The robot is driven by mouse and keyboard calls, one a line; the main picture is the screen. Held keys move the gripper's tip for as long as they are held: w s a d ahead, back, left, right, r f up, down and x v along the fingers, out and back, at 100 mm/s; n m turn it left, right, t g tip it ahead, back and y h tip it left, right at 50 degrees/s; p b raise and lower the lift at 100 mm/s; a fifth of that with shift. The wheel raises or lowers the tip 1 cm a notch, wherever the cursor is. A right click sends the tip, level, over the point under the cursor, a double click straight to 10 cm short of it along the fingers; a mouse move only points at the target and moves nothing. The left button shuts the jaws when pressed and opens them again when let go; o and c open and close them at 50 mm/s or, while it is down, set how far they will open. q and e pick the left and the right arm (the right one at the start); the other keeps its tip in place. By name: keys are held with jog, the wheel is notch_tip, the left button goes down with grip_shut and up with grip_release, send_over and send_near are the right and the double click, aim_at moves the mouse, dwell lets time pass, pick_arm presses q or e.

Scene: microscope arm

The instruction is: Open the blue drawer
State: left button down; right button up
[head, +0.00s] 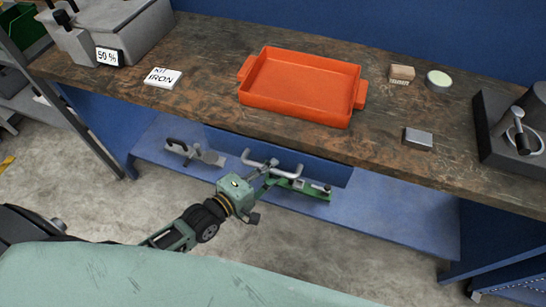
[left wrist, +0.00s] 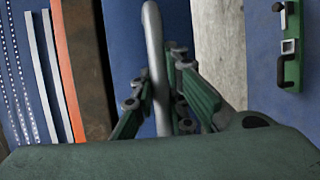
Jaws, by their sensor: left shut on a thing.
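The blue drawer (head: 322,169) is under the front edge of the worktop, and its blue front also shows in the left wrist view (left wrist: 122,40). Its grey bar handle (head: 258,162) runs along the front. My left gripper (head: 266,176) is at the handle. In the left wrist view the handle (left wrist: 153,40) passes between the green fingers of the gripper (left wrist: 163,98), which are shut on it. The drawer front sits close under the worktop and no drawer inside shows. My right gripper is not in view.
An orange tray (head: 300,112) stands on the worktop (head: 215,55). A kit iron box (head: 162,77), a wooden block (head: 401,74) and a small grey box (head: 418,138) lie around it. A grey tool (head: 205,157) and a green tool (head: 312,189) lie on the lower blue shelf (head: 385,212).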

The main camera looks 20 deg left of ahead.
pick_arm(q)
jog(key=s+p, duration=0.4)
jog(key=s, duration=1.7)
jog(key=shift+a, duration=0.35)
jog(key=shift+s, duration=0.1)
jog(key=c, duration=1.8)
grip_release()
jog(key=shift+c, duration=0.2)
jog(key=shift+o, duration=0.5)
jog(key=v, duration=1.2)
